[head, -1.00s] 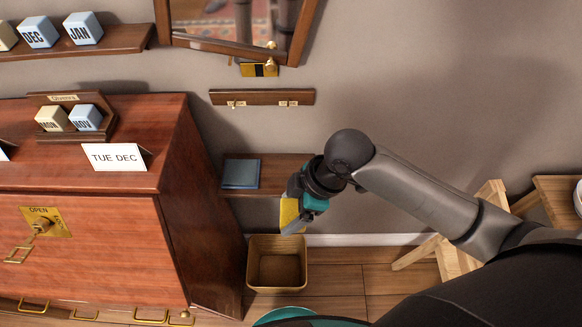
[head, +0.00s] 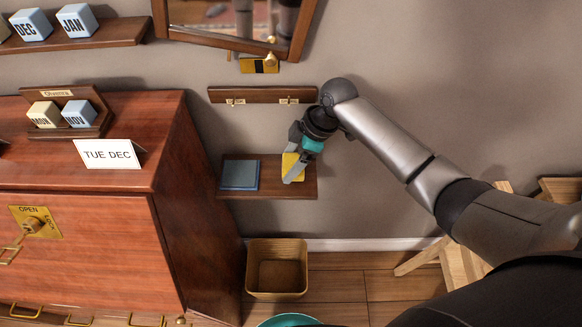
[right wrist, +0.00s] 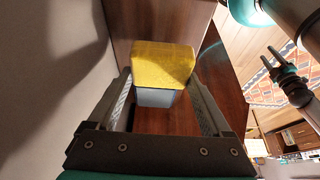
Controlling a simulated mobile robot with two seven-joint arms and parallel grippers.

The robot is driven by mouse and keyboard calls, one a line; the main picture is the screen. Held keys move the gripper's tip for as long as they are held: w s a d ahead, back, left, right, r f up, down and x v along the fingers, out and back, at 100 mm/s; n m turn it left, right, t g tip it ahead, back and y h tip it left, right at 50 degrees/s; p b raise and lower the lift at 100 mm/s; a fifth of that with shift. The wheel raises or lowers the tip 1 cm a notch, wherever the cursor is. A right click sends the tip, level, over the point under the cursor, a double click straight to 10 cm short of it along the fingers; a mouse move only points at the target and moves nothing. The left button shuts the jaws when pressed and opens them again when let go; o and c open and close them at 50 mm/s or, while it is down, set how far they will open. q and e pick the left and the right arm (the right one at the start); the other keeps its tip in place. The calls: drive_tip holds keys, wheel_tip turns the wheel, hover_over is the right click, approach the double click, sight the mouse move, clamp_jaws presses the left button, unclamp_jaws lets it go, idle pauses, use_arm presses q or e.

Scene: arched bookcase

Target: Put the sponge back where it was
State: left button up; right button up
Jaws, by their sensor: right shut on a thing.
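The yellow sponge (head: 292,167) is in my right gripper (head: 291,175), at the right part of the small wooden wall shelf (head: 270,188). In the right wrist view the sponge (right wrist: 160,65) sits between the two fingers, which are shut on it. I cannot tell whether the sponge touches the shelf. A flat blue-grey square (head: 240,175) lies on the shelf's left part, apart from the sponge. My left gripper is out of the head view. In the right wrist view a dark gripper, my left one (right wrist: 272,63), appears at the right with its fingers apart.
A narrow rail with brass hooks (head: 262,95) is on the wall above the shelf. The red-brown cabinet (head: 215,190) stands close on the left. A woven bin (head: 277,285) is on the floor below. A wooden stool (head: 455,270) stands at the right.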

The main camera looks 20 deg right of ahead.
wheel_tip(320, 180, down, 3)
drive_tip(key=shift+r+b, duration=0.1)
drive_tip(key=shift+b, duration=0.2)
drive_tip(key=shift+w+f, duration=0.2)
drive_tip(key=o, duration=1)
drive_tip(key=p+v, duration=0.2)
drive_tip(key=v, duration=1)
drive_tip(key=shift+s+d, duration=0.1)
